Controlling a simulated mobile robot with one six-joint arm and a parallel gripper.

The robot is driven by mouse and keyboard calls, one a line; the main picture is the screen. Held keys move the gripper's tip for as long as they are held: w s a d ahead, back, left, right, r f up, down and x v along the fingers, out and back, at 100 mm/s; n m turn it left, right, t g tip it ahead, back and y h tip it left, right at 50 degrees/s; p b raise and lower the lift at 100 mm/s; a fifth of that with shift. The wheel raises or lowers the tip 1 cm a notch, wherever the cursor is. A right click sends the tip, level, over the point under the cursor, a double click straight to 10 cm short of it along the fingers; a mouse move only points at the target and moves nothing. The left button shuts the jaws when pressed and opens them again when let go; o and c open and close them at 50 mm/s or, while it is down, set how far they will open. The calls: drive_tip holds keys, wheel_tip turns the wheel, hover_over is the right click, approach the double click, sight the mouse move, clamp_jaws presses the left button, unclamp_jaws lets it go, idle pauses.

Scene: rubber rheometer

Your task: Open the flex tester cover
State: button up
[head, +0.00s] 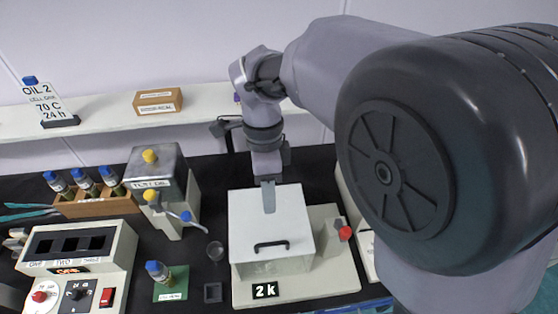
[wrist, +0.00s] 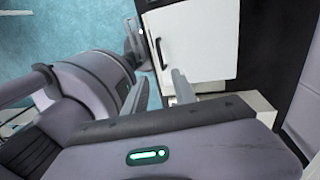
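The flex tester cover (head: 255,218) is a white box-shaped lid, down on a pale base with a "2k" label (head: 265,291). Its black bar handle (head: 270,246) is on the near part of the top. In the wrist view the cover (wrist: 210,40) is at the upper middle, with the handle (wrist: 160,52) near its left edge. My gripper (head: 268,208) points down over the far half of the cover, apart from the handle. It also shows in the wrist view (wrist: 182,88).
A red knob (head: 345,233) sits on the base right of the cover. To the left stand a test oil bath (head: 157,170), a small cup (head: 215,251), a vial (head: 158,271) on a green card and a control box (head: 78,262). A shelf (head: 105,118) runs behind.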

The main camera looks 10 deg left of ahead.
sight(272, 243)
drive_tip(key=s+f+b, duration=0.1)
drive_tip(key=f, duration=0.4)
drive_tip(key=s+f+b, duration=0.1)
drive_tip(key=f, duration=0.3)
drive_tip(key=f+b, duration=0.1)
drive_tip(key=f, duration=0.4)
drive_tip(key=shift+s+d+f, duration=0.3)
drive_tip(key=shift+s+d, duration=0.05)
drive_tip(key=shift+s, duration=0.05)
clamp_jaws()
idle(0.4)
